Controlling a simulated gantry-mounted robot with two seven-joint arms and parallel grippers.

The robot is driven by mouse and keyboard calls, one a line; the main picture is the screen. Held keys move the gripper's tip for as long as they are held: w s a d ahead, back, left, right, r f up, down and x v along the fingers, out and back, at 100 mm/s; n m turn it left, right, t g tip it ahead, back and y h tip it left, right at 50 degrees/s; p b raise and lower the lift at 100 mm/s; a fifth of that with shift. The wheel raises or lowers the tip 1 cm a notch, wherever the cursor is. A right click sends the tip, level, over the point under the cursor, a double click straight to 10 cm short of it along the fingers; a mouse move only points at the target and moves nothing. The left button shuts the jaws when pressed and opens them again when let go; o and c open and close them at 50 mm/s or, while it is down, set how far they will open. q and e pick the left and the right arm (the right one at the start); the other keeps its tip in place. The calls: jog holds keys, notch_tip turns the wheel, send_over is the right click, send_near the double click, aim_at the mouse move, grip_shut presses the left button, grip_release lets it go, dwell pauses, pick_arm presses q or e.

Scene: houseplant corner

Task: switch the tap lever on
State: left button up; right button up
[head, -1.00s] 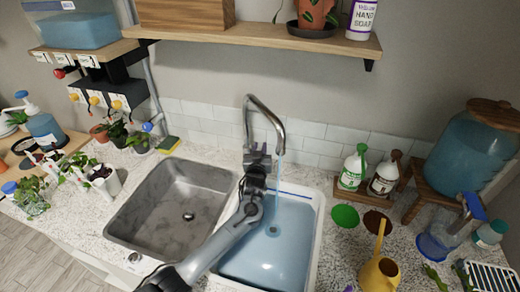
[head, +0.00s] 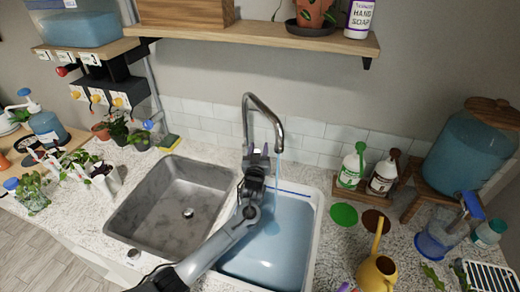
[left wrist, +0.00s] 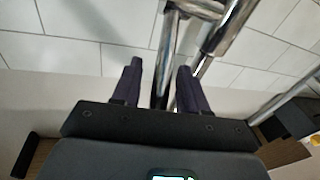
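The chrome tap (head: 262,102) stands at the back of the sink, its curved spout over the right basin (head: 316,222). A thin bluish stream (head: 279,168) shows below the spout. My left gripper (head: 258,151) is at the tap's base. In the left wrist view its two dark fingers (left wrist: 160,70) are apart, with the chrome tap post (left wrist: 166,40) showing between and beyond them. I cannot tell whether they touch it. The tap lever cannot be made out clearly; the gripper covers the tap's lower part. My right gripper is not in view.
An empty steel basin (head: 160,215) lies left of the blue-filled one. A green bottle (head: 351,168) and a brown-topped bottle (head: 384,174) stand right of the tap. A yellow watering can (head: 377,272) stands at the front right. A wooden shelf (head: 270,38) hangs above.

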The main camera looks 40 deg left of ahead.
pick_arm(q)
jog(key=shift+s+d, duration=0.3)
jog(key=shift+s, duration=0.1)
jog(key=v, duration=0.9)
jog(key=shift+s+d, duration=0.2)
jog(key=shift+s, duration=0.1)
